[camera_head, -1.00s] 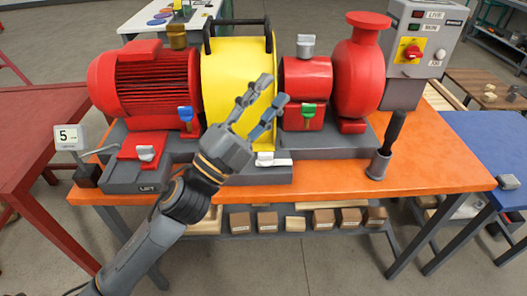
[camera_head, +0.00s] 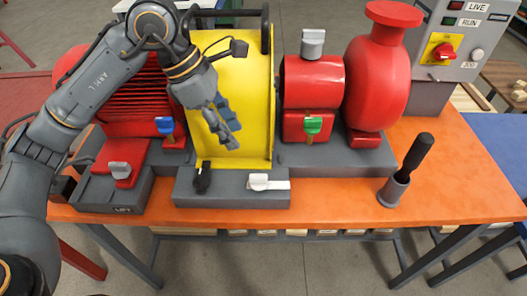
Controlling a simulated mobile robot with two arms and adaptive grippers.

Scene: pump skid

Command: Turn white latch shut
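The white latch (camera_head: 268,183) sits on the grey block (camera_head: 235,198) in front of the yellow guard (camera_head: 250,90). Its handle lies flat and points right. My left gripper (camera_head: 233,134) hangs in front of the yellow guard, above and left of the white latch, and apart from it. Its two fingers point down and right with a narrow gap between them, and hold nothing. My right gripper is not in view.
A black latch (camera_head: 203,178) stands upright left of the white one. Blue (camera_head: 165,126), green (camera_head: 313,126) and grey (camera_head: 120,171) handles are nearby. A dark rod stands in a grey cup (camera_head: 393,191) at right. The orange tabletop's front strip (camera_head: 330,208) is clear.

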